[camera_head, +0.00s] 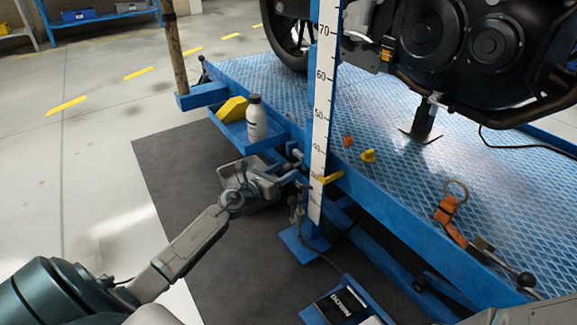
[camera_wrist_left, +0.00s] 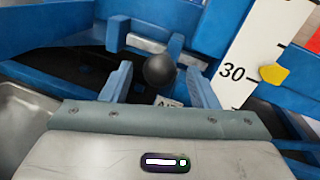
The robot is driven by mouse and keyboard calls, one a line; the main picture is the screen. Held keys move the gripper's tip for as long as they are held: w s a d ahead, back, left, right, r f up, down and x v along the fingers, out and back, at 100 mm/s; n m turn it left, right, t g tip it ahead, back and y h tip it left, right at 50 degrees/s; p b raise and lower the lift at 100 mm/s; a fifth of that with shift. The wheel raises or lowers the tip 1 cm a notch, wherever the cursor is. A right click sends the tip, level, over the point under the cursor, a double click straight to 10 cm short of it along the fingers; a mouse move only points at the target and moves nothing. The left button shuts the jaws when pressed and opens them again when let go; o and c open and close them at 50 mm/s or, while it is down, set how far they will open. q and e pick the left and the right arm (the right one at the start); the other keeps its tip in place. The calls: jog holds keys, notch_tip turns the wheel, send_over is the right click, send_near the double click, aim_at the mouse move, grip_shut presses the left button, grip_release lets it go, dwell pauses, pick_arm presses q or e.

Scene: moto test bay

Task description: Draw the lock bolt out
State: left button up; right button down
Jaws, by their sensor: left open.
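My left gripper (camera_head: 287,171) is at the side of the blue lift, beside the white scale post. Its two blue fingers are open, one on each side of the knob in the left wrist view, with a gap visible around it. Whether the fingers reach fully past the knob cannot be told. In the head view the gripper and frame largely hide the bolt. My right gripper is not clearly visible.
The white height scale (camera_head: 320,120) with a yellow pointer (camera_head: 330,178) stands just right of the gripper. A white bottle (camera_head: 256,119) and yellow block (camera_head: 232,109) sit on a side tray. A motorcycle stands on the blue platform (camera_head: 400,185). An orange strap (camera_head: 446,209) lies near its edge.

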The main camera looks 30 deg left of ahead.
aim_at(296, 164)
pick_arm(q)
jog(key=shift+w+d, duration=0.15)
jog(key=shift+w, duration=0.55)
jog(key=shift+w+d, duration=0.15)
jog(key=shift+w, duration=0.5)
